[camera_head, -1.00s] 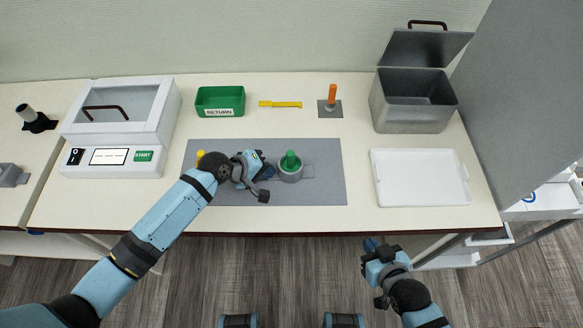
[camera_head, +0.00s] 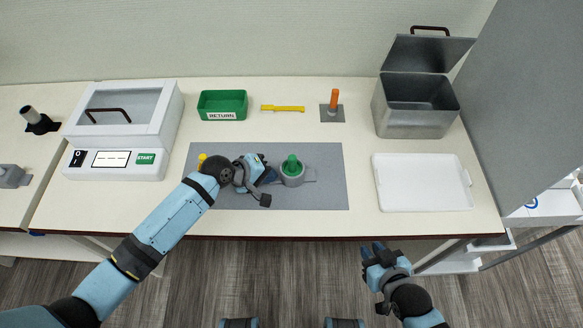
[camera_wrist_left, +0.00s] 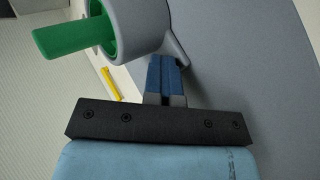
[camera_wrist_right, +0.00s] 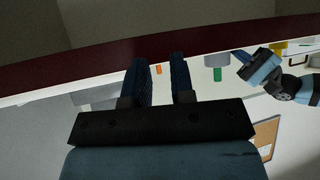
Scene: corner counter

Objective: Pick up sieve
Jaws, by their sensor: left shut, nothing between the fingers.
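A grey round cup (camera_head: 292,178) with a green upright handle (camera_head: 291,163) in it and a flat side tab stands on the grey mat (camera_head: 330,196); I take it to be the sieve, though its mesh is not visible. In the left wrist view the cup (camera_wrist_left: 140,25) is close up at the top. My left gripper (camera_head: 273,175) is shut and empty just left of the cup. Its fingertips (camera_wrist_left: 167,62) are by the cup's lower edge; I cannot tell whether they touch. My right gripper (camera_head: 373,251) is open and empty in front of the counter; its fingers are apart in the right wrist view (camera_wrist_right: 160,65).
A yellow-topped item (camera_head: 202,158) is partly hidden behind my left arm. A green RETURN bin (camera_head: 222,115), yellow tool (camera_head: 283,108) and orange-handled item (camera_head: 335,98) stand behind the mat. A white machine (camera_head: 112,165) is left; a white tray (camera_head: 421,195) and metal box (camera_head: 415,122) are right.

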